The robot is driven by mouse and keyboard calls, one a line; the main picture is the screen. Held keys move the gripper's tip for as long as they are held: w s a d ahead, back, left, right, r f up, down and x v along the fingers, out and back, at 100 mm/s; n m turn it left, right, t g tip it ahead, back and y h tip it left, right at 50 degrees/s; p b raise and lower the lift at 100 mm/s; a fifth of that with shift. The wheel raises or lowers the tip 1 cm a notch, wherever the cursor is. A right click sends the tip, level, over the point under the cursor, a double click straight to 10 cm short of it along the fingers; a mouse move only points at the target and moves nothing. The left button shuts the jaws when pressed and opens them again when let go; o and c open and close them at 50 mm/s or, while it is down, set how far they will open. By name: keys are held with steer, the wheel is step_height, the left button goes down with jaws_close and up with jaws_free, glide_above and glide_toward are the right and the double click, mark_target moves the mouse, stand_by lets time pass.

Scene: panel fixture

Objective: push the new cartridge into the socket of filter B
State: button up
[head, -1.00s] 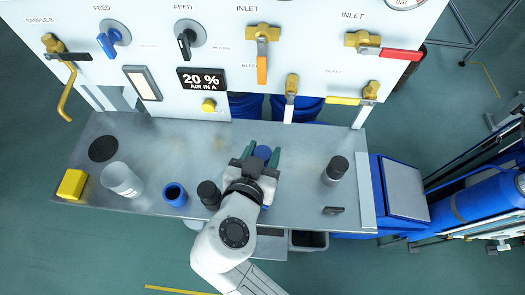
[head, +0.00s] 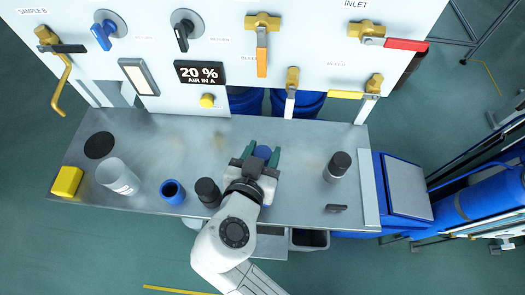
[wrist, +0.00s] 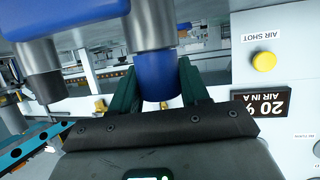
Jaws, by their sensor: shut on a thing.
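My gripper (head: 262,157) is over the middle of the bench, its green fingers shut on a blue round piece (head: 263,152), which I take to be the new cartridge. In the wrist view the blue piece (wrist: 155,75) is between the two fingers. A pale cylinder (wrist: 152,25) shows right beside it; whether they touch or are one part, I cannot tell. No filter B label is readable, and the socket and the cartridge's far end are hidden.
Dark-capped cylinders stand left (head: 208,192) and right (head: 338,166) of my gripper. A blue cup (head: 172,191), a clear jar (head: 117,176), a yellow block (head: 67,181) and a black disc (head: 99,145) are further left. The valve panel (head: 220,45) rises behind.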

steer(key=o, duration=1.2)
steer(key=shift+f, duration=0.1)
steer(key=shift+o, duration=0.2)
